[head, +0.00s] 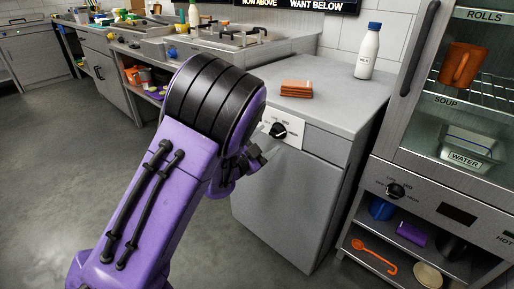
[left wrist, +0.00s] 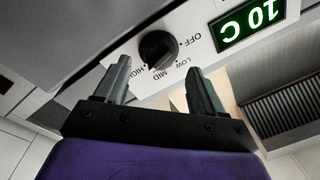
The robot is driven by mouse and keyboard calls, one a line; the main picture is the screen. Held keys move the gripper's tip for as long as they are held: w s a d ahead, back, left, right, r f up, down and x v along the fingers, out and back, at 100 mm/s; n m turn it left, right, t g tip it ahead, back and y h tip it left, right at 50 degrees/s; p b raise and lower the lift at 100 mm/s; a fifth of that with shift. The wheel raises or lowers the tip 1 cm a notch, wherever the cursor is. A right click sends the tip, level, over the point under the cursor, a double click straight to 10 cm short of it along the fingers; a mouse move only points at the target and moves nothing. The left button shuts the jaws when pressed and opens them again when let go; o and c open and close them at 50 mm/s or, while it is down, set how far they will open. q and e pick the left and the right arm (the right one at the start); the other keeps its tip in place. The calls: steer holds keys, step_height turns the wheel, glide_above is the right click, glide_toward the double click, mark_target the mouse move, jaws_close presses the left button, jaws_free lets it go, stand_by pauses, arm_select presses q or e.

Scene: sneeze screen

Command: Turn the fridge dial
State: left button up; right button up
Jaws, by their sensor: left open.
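The fridge dial (head: 278,130) is a black knob on a white panel, high on the front of the grey fridge (head: 285,195). In the left wrist view the dial (left wrist: 158,50) shows upside down, with OFF, LOW, MID and HIGH printed around it. Its exact setting is hard to read. My left gripper (head: 256,160) is just left of and below the dial in the head view, partly hidden by my purple arm. In the left wrist view my left gripper (left wrist: 159,66) is open and empty, its fingers on either side of the dial's line and apart from it. My right gripper is out of view.
A green display (left wrist: 248,22) reads 10 C beside the dial. The floor at left is clear.

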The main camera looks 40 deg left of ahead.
arm_select(q)
steer(key=s, duration=0.7)
steer(key=shift+s+f+b, duration=0.2)
steer(key=shift+s+b, duration=0.05)
steer(key=shift+b, duration=0.1)
steer(key=shift+a, duration=0.1)
